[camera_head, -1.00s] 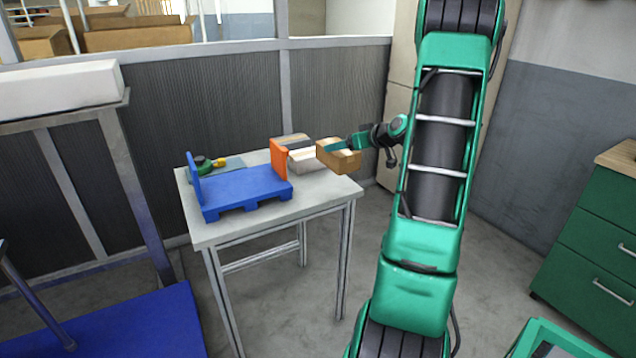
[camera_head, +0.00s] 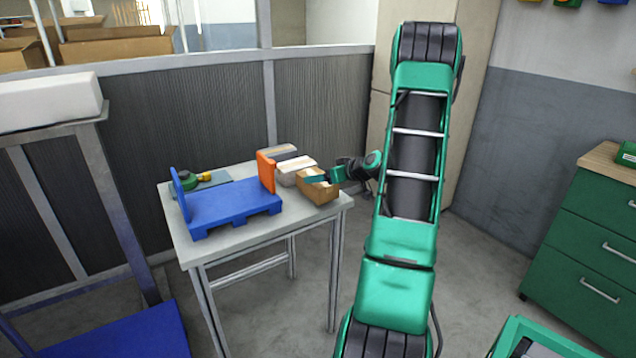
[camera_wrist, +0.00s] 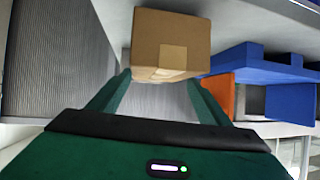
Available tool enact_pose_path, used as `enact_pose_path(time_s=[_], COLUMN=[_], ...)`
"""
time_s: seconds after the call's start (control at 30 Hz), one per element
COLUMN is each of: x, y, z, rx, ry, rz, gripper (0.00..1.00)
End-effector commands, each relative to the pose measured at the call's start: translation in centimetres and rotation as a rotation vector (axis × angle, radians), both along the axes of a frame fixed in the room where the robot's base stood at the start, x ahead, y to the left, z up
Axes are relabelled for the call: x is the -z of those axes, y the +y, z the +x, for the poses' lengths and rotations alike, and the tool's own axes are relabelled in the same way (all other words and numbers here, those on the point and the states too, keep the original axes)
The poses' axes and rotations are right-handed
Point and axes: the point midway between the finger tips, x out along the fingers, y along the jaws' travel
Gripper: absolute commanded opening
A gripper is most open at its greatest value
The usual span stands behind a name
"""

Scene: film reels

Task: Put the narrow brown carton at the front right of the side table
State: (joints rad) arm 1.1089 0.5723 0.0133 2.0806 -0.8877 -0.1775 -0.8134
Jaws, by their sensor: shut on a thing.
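A narrow brown carton (camera_head: 317,187) is at the right end of the side table (camera_head: 252,232), near its front right corner. My gripper (camera_head: 318,179) is shut on it from the right. In the wrist view the carton (camera_wrist: 171,45) sits between the green fingertips of my gripper (camera_wrist: 160,82), with a lighter patch on its face. In the head view I cannot tell whether its base touches the table top.
Left of the carton are a grey-and-white box (camera_head: 296,167), an orange upright panel (camera_head: 266,171) and a blue pallet-like stand (camera_head: 232,205). A green and yellow item (camera_head: 204,177) lies behind the stand. The table's front strip is clear.

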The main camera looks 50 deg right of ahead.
Motion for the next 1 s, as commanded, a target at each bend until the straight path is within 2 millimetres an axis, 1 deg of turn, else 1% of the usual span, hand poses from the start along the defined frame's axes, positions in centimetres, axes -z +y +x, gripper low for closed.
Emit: enact_pose_path(time_s=[0.03, 0.1, 0.37, 0.4, 0.47, 0.8, 0.87, 1.0], x=[0.7, 1.3, 1.3, 1.4, 1.4, 1.2, 1.0, 0.1], y=[0.0, 0.0, 0.0, 0.0, 0.0, 0.0, 0.0, 0.1], z=[0.0, 0.0, 0.0, 0.0, 0.0, -0.2, -0.6, -2.3], rx=[0.0, 0.001, 0.0, 0.0, 0.0, 0.001, 0.001, 0.002], ry=[0.0, -0.001, -0.002, 0.0, -0.001, 0.0, 0.0, -0.001], rz=[0.002, 0.001, -0.001, 0.0, 0.0, 0.0, 0.0, -0.002], gripper=[0.11, 0.11, 0.11, 0.79, 0.91, 0.91, 0.91, 0.91])
